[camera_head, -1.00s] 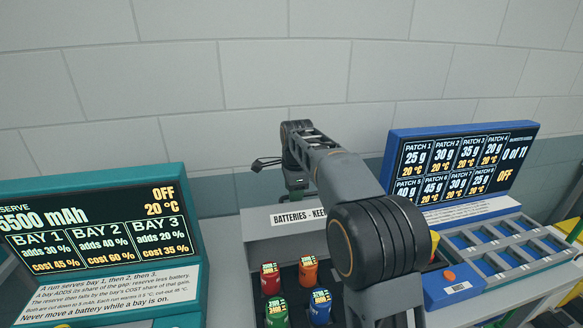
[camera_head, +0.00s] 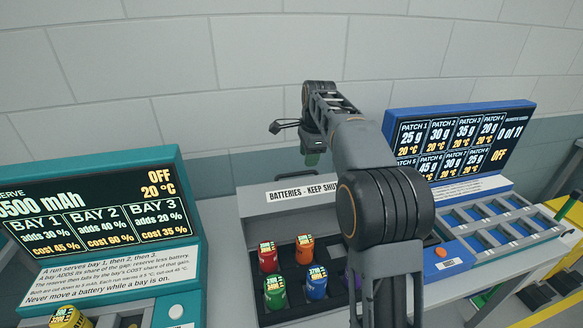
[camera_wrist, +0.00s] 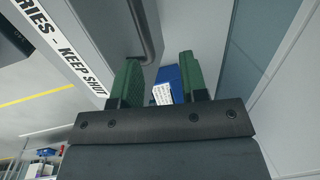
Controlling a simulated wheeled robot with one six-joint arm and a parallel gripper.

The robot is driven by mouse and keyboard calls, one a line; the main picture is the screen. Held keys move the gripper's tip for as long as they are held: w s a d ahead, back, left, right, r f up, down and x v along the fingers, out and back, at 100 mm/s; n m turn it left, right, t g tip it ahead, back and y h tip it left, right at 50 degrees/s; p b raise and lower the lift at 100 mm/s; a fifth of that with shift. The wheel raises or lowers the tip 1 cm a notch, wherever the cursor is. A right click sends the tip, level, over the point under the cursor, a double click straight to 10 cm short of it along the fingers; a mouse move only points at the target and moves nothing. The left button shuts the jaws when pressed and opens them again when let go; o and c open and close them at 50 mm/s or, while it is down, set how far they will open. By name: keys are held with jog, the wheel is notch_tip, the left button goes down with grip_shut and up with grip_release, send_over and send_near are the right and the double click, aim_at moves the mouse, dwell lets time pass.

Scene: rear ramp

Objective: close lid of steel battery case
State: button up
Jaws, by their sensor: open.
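The grey steel battery case (camera_head: 290,272) stands open in the head view, with red (camera_head: 267,258), orange (camera_head: 304,250), green (camera_head: 274,292) and blue (camera_head: 316,284) batteries in its black insert. A purple battery (camera_head: 353,282) is mostly hidden by my arm. The lid (camera_head: 252,203) stands raised at the back, labelled "BATTERIES - KEEP SHUT". A dark handle (camera_wrist: 147,38) on the lid shows in the wrist view, just beyond my fingertips. My gripper (camera_wrist: 160,82) is open and empty, with green fingers; in the head view it (camera_head: 312,157) is above the lid's top edge. Contact cannot be told.
A teal charging station (camera_head: 180,235) with a screen stands to the left, with a yellow battery (camera_head: 68,318) at its front. A blue patch station (camera_head: 455,255) with a tray stands close on the right. The pale wall (camera_head: 250,60) is behind the case.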

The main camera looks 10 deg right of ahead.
aim_at(290, 174)
jog(key=r+n, duration=0.1)
jog(key=n, duration=0.2)
jog(key=d+r+n+y, duration=0.1)
jog(key=n, duration=0.2)
jog(key=d+r+n, duration=0.1)
jog(key=n, duration=0.2)
jog(key=shift+s+r+y, duration=0.3)
jog(key=shift+s+r, duration=0.05)
jog(key=shift+r, duration=0.05)
notch_tip(290, 174, up, 4)
jog(key=s+a+n+y, duration=0.2)
jog(key=n+y, duration=0.1)
jog(key=n, duration=2.5)
jog(key=shift+h, duration=0.3)
jog(key=x, duration=1.3)
jog(key=shift+s+a, duration=0.2)
jog(key=shift+a, duration=0.05)
jog(key=shift+r+m, duration=0.1)
jog(key=shift+m, duration=0.2)
grip_shut()
